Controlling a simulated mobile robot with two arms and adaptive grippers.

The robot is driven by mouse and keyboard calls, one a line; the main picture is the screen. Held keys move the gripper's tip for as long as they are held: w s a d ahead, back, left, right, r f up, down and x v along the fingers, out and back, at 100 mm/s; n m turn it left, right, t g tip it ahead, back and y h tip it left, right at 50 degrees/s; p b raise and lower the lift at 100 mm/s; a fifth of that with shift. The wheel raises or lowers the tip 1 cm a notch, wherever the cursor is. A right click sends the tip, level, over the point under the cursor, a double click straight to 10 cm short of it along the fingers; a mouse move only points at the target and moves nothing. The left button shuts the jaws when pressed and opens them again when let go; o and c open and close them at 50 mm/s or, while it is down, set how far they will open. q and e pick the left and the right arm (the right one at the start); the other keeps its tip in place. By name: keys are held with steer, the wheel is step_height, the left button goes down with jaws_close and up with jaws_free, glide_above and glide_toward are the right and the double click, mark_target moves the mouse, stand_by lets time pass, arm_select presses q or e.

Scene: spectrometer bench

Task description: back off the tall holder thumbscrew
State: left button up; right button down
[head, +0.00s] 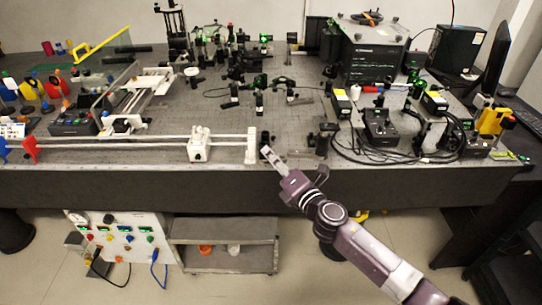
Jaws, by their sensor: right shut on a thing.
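My right gripper (267,152) reaches in from the lower right over the front edge of the optical table. Its fingers are shut at a small dark post holder (265,138) near that edge, beside the right end of the white rail. The thumbscrew is hidden by the fingertips and too small to make out. Another dark holder (323,139) stands apart, to the right of the gripper. My left gripper is not in view.
A white rail with a carriage (199,146) runs along the front left of the table (230,185). Several small optic mounts stand behind. Black boxes (380,124) and loose cables (385,153) lie to the right. A low shelf cart (222,231) stands below.

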steer(key=shift+f+n, duration=0.15)
steer(key=shift+n, duration=0.75)
steer(key=c, duration=2)
jaws_free()
steer(key=shift+o, duration=0.2)
steer(key=v, duration=1.2)
